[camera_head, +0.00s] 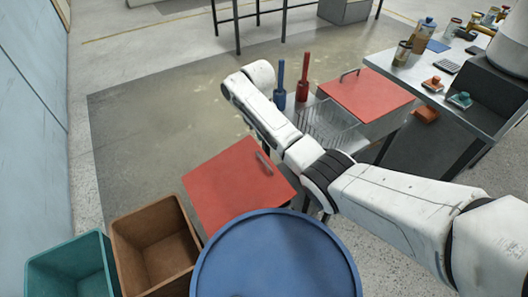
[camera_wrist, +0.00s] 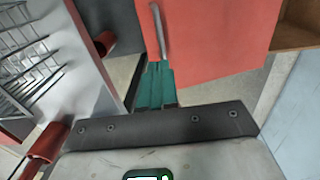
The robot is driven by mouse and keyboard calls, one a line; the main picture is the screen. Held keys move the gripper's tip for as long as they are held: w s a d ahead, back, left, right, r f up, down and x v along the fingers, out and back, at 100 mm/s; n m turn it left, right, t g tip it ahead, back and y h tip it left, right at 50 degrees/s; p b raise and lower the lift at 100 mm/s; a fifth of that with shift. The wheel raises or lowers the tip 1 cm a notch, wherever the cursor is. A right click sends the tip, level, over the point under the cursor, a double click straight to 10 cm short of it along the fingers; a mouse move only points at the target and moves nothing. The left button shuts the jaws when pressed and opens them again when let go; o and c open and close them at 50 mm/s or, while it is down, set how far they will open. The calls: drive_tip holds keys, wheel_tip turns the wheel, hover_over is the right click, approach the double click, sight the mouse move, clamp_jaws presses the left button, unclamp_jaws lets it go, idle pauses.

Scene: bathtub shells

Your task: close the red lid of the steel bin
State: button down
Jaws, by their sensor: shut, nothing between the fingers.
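The steel bin (camera_head: 325,128) stands mid-view with a wire rack inside. A flat red lid (camera_head: 370,93) with a handle lies on its right part. A second red lid (camera_head: 238,185) with a handle (camera_head: 264,162) is at its near left, swung out from the bin. In the wrist view, this lid (camera_wrist: 225,35) is at upper right and the bin's steel wall (camera_wrist: 88,70) at left. My gripper (camera_wrist: 155,70) has its teal fingers together and empty, just below the lid's handle (camera_wrist: 160,30). I cannot tell if they touch it. In the head view my gripper is hidden.
A blue drum (camera_head: 275,260) is at the front, with brown (camera_head: 155,245) and teal (camera_head: 70,265) crates to its left. Blue (camera_head: 280,95) and red (camera_head: 303,85) upright handles stand behind the bin. A cluttered steel bench (camera_head: 440,105) is at right.

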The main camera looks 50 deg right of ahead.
hover_over(268, 162)
drive_tip(key=a, duration=0.2)
drive_tip(key=f, duration=1)
drive_tip(key=shift+w+a+f+b, duration=0.2)
drive_tip(key=shift+w+f+b, duration=0.1)
drive_tip(key=shift+b, duration=0.1)
drive_tip(key=shift+y, duration=0.8)
drive_tip(key=f+b, duration=0.2)
drive_tip(key=d+f+b, duration=0.1)
drive_tip(key=f+b, duration=0.2)
drive_tip(key=d+f+b, duration=0.1)
drive_tip(key=f+b, duration=0.1)
drive_tip(key=b, duration=0.1)
drive_tip(key=shift+s+d+f, duration=0.2)
drive_tip(key=shift+s, duration=0.15)
drive_tip(key=shift+s+f+b, duration=0.15)
drive_tip(key=shift+f+b, duration=0.1)
drive_tip(key=shift+b, duration=0.2)
drive_tip(key=shift+s+f, duration=0.1)
drive_tip(key=shift+f, duration=0.05)
drive_tip(key=r+p, duration=0.1)
drive_tip(key=r, duration=0.3)
drive_tip(key=d+r, duration=0.1)
drive_tip(key=r, duration=0.3)
drive_tip(key=r+p, duration=0.1)
drive_tip(key=r, duration=0.3)
drive_tip(key=shift+d+p, duration=0.15)
drive_tip(key=shift+p, duration=0.2)
